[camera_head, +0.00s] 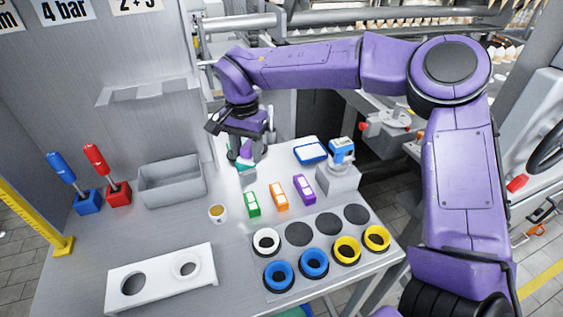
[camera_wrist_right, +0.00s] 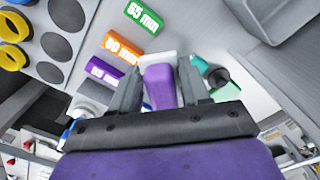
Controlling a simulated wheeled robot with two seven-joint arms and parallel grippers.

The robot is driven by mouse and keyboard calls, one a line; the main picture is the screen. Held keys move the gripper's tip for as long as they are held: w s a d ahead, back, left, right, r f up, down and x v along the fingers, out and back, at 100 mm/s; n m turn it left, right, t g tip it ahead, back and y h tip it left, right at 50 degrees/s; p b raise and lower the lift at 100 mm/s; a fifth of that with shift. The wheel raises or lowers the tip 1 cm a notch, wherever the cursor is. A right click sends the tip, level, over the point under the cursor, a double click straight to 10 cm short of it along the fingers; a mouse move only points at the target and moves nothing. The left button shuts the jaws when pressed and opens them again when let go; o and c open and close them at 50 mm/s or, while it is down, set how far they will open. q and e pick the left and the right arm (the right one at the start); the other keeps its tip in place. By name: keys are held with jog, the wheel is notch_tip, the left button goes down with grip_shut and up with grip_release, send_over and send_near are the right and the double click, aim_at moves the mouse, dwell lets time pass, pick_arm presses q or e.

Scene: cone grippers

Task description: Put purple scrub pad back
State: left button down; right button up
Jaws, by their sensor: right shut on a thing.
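My right gripper (camera_head: 246,158) is above the back of the grey worktop (camera_head: 110,250), between the grey bin and the blue-rimmed tray. In the right wrist view its two fingers (camera_wrist_right: 157,85) are shut on the purple scrub pad (camera_wrist_right: 160,88), which has a purple body and a whitish end pointing away from the wrist. My left gripper is not in view.
Green (camera_head: 252,204), orange (camera_head: 278,195) and purple (camera_head: 304,188) labelled blocks stand in front of the gripper. The grey bin (camera_head: 172,182) is left, the blue-rimmed tray (camera_head: 310,152) right. Several coloured rings and a small cup (camera_head: 217,213) are nearer.

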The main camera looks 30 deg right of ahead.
jog(key=d, duration=0.1)
jog(key=w+d+p, duration=0.1)
jog(key=m, duration=0.1)
jog(key=shift+w+d+f, duration=0.2)
jog(key=shift+w+d, duration=0.1)
jog(key=shift+d, duration=0.1)
jog(key=w+d+f+p, duration=0.3)
jog(key=w+d+f, duration=0.15)
jog(key=d, duration=0.25)
jog(key=p, duration=0.1)
send_over(280, 165)
notch_tip(280, 165, down, 5)
jog(key=shift+d+r, duration=0.1)
notch_tip(280, 165, down, 3)
jog(key=shift+w+r+p, duration=0.1)
jog(key=shift+p, duration=0.2)
jog(key=shift+f, duration=0.25)
jog(key=shift+f, duration=0.1)
jog(key=o, duration=0.9)
